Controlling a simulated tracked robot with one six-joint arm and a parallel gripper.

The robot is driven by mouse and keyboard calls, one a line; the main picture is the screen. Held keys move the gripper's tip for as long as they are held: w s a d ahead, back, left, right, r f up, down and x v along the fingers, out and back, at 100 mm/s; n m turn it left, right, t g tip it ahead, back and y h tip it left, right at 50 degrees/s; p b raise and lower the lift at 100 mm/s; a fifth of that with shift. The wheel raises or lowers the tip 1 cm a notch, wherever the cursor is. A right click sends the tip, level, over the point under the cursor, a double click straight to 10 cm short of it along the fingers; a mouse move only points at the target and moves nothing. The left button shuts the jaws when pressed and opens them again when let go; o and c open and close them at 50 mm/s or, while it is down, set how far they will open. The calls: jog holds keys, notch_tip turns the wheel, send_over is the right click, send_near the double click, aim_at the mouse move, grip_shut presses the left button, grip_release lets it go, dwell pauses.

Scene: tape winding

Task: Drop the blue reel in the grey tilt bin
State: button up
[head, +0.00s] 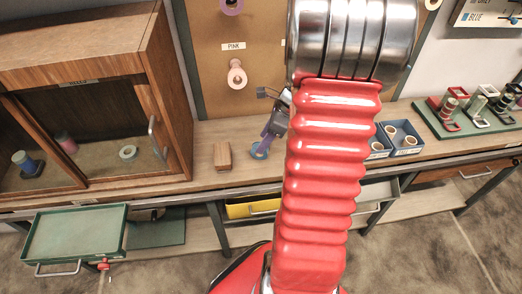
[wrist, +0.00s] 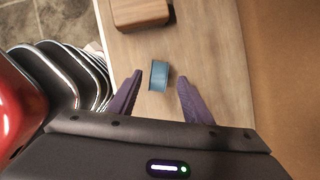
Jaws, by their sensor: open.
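The blue reel (head: 258,153) lies on the wooden bench, left of my red arm. In the wrist view the blue reel (wrist: 159,75) sits between the tips of my gripper's two purple fingers (wrist: 160,77), with a gap showing on each side. My gripper (head: 266,143) is open and low over the bench at the reel in the head view. A grey open bin front (head: 378,190) shows below the bench, right of my arm; it is partly hidden by the arm, and I cannot tell for sure that it is the tilt bin.
A wooden block (head: 223,156) stands left of the reel. A yellow bin (head: 250,207) and an extended green drawer (head: 75,233) are below the bench. A wooden cabinet (head: 170,90) stands left. Blue boxes (head: 405,139) and a green tray (head: 437,127) are right.

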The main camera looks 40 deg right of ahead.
jog(key=x, duration=0.5)
jog(key=shift+s, duration=0.15)
jog(key=shift+c, duration=0.2)
grip_shut()
dwell(0.5)
jog(key=shift+r, duration=0.2)
notch_tip(320, 180, up, 10)
jog(key=shift+f, duration=0.1)
dwell(0.3)
dwell(0.7)
